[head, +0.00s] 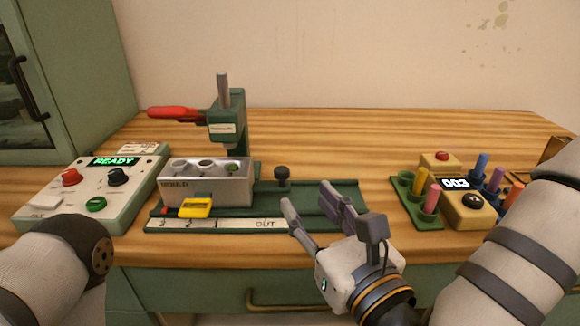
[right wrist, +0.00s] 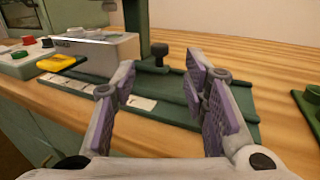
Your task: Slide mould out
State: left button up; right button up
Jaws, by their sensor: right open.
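The grey mould block (head: 207,188), marked MOULD, sits at the left part of a green slide rail (head: 300,205), under the press (head: 228,125) with the red lever. A black knob (head: 282,174) stands on the rail just right of the block. The rail's front strip reads OUT right of the block. My right gripper (head: 307,195) is open and empty above the rail's right part, right of the knob. In the right wrist view the mould (right wrist: 98,50) and the knob (right wrist: 159,52) lie beyond the open fingers. My left arm shows at lower left; its fingers are out of view.
A control box (head: 95,190) with a green READY display stands left of the rail. A yellow clip (head: 196,208) sits at the mould's front. Right of the rail are a green rack (head: 413,205) of coloured pegs and a yellow counter (head: 468,210) reading 003.

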aim_at(285, 173)
jog(key=x, duration=1.1)
jog(key=shift+c, duration=0.2)
grip_shut()
